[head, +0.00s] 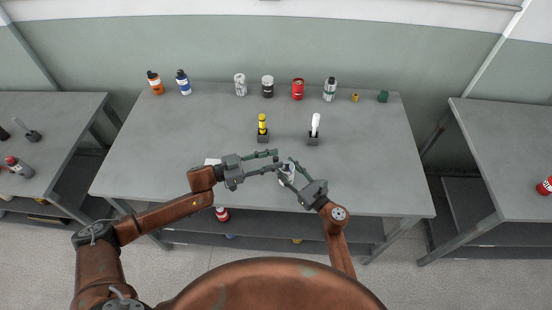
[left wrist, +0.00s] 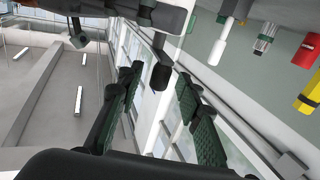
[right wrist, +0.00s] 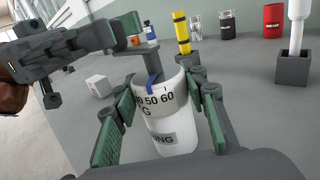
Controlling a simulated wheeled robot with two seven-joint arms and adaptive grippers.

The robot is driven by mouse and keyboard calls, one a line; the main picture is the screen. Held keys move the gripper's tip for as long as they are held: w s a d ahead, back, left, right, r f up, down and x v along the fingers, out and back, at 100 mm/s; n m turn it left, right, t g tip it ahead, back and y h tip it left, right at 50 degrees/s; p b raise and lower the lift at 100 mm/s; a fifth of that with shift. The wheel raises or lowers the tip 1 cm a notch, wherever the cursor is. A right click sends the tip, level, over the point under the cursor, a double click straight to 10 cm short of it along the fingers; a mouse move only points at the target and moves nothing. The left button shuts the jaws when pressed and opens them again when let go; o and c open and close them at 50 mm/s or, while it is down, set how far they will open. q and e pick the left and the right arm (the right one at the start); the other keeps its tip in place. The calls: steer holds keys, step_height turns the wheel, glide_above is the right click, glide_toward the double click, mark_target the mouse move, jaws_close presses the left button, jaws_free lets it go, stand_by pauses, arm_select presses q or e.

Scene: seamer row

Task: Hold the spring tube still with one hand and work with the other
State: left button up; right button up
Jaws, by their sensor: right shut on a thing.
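The spring tube (right wrist: 172,130) is a white upright cylinder with a number band and dark lettering, partly hidden by grippers in the head view (head: 287,173). A dark plunger with a grey top (right wrist: 138,58) and a blue strip rises from it. My right gripper (head: 290,170) is shut on the tube, one finger on each side in the right wrist view (right wrist: 165,110). My left gripper (head: 276,160) is open, its green-padded fingers apart in the left wrist view (left wrist: 158,80). A dark knob (left wrist: 160,75) shows beyond them; contact cannot be told.
A yellow tool (head: 262,122) and a white tool (head: 315,122) stand in dark holders behind the grippers. A white block (right wrist: 98,86) lies left of the tube. Several bottles and cans, including a red can (head: 298,89), line the back. The table's right side is clear.

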arm_select(q)
steer(key=shift+w+d, duration=0.2)
steer(key=shift+d, duration=0.35)
steer(key=shift+c, duration=0.6)
jaws_close()
